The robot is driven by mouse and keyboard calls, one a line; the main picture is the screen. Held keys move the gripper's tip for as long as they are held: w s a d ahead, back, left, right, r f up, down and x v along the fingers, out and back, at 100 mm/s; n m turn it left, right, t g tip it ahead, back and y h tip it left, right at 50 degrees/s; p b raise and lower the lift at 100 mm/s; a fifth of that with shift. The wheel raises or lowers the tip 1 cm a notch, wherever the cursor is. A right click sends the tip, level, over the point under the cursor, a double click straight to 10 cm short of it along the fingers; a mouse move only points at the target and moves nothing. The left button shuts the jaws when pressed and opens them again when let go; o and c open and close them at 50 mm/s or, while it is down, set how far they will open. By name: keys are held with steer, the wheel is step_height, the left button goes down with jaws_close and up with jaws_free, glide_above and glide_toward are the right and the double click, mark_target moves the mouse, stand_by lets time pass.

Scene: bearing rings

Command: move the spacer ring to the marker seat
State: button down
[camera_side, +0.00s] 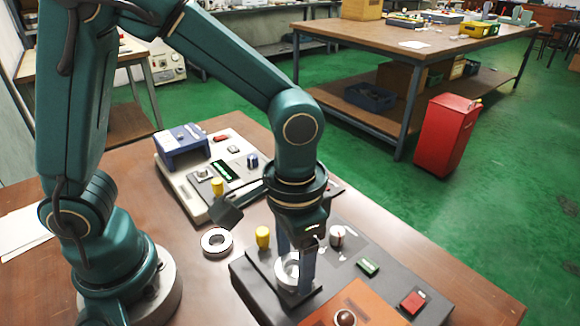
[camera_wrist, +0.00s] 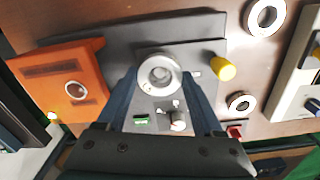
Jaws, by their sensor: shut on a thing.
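A silver ring (camera_side: 287,274), which I take to be the spacer ring, is between the two blue fingers of my gripper (camera_side: 294,270). My gripper is shut on it, with a finger at each side. The ring is low over a dark raised block on the grey panel (camera_side: 247,276); I cannot tell whether it touches. In the wrist view the ring (camera_wrist: 159,73) shows from above, between the fingertips. No seat is clearly marked as the marker seat; the ring and fingers hide what lies under them.
A yellow knob (camera_side: 263,237) and silver knob (camera_side: 338,235) stand close to my gripper. An orange panel (camera_side: 355,305) adjoins. A loose ring (camera_side: 217,242) lies on the table; a smaller one (camera_wrist: 241,102) shows in the wrist view. A pale device (camera_side: 205,185) stands behind.

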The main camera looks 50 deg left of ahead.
steer(key=shift+f, duration=0.55)
stand_by(0.5)
jaws_free()
steer(key=shift+r, duration=3.75)
